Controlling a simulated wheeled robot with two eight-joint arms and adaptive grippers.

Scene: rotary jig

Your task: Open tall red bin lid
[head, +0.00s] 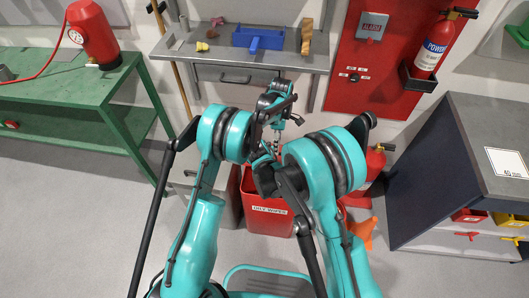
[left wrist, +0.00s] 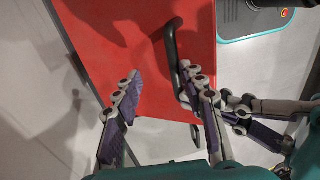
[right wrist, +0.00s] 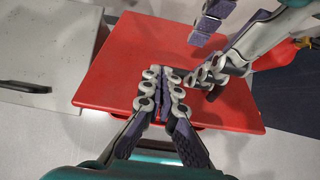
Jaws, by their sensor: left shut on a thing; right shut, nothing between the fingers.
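The tall red bin (head: 267,215), with a white label on its front, stands on the floor below the shelf, partly hidden by my arms. Its red lid (left wrist: 100,40) fills much of the left wrist view, and a dark bar handle (left wrist: 171,42) stands out from it. My left gripper (left wrist: 158,80) is at the handle, its right finger against it; the grip itself is partly hidden. The lid also shows from above in the right wrist view (right wrist: 115,75). My right gripper (right wrist: 165,72) is shut and empty over the lid, left of my left gripper.
A grey cabinet (right wrist: 45,50) stands beside the bin. A steel shelf (head: 215,52) with a blue tray (head: 258,38) is behind. A green bench (head: 75,100) is at left, a dark cabinet (head: 440,165) at right. A red extinguisher (head: 374,165) stands close to the bin.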

